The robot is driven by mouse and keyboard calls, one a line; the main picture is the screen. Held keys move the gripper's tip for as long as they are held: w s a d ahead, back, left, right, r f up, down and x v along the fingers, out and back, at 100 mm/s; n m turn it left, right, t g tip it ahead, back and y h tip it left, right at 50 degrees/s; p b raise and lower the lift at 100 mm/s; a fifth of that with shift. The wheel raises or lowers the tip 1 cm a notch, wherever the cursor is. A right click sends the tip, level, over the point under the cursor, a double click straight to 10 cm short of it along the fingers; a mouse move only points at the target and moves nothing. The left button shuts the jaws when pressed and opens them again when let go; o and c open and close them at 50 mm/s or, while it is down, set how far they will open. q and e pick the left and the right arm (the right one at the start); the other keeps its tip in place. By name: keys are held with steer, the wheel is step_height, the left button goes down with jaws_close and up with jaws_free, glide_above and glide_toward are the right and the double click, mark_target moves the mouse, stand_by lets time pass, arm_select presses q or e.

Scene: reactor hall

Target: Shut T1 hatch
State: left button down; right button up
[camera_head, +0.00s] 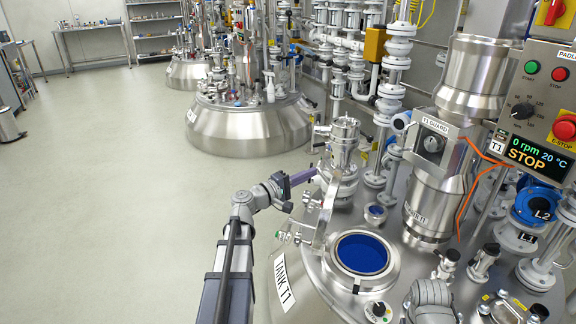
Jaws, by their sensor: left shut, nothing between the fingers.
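The T1 hatch is open on top of tank T1 (312,287). Its round opening (362,254) shows blue contents inside a steel rim. The hatch lid (325,212) stands up nearly edge-on at the left side of the opening. My left gripper (311,175) is shut and empty, just left of the upper part of the lid. I cannot tell whether its fingertips touch the lid or the fittings behind it. My right gripper is not in view.
A steel fitting (343,150) rises behind the lid. The T1 guard (435,138) and column stand right of the hatch. A control panel (541,110) reads 0 rpm, 20 °C, STOP. Valves and pipes crowd the right. The floor (110,190) at left is clear.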

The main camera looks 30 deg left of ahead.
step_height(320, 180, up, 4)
steer(key=p, duration=0.3)
arm_select(q)
steer(key=w+d+f+m+g+y, duration=0.2)
steer(key=d+f+m, duration=0.1)
steer(key=d, duration=0.8)
steer(key=w+d+f+m+g+y, duration=0.1)
steer(key=w+d+f+m+g, duration=0.15)
steer(key=d, duration=0.85)
steer(key=w+d+f+m+y+b, duration=0.1)
steer(key=d+f+m+y+b, duration=0.1)
steer(key=d+f+b, duration=0.4)
steer(key=w+d+f+m+g+y+b, duration=0.1)
steer(key=d+f+m+y+b, duration=0.1)
steer(key=d+f+b, duration=0.5)
steer(key=shift+w+d+f+b, duration=0.3)
steer(key=shift+f+b, duration=1.1)
steer(key=shift+f, duration=1.7)
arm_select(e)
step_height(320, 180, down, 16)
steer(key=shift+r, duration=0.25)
arm_select(q)
steer(key=shift+w, duration=0.1)
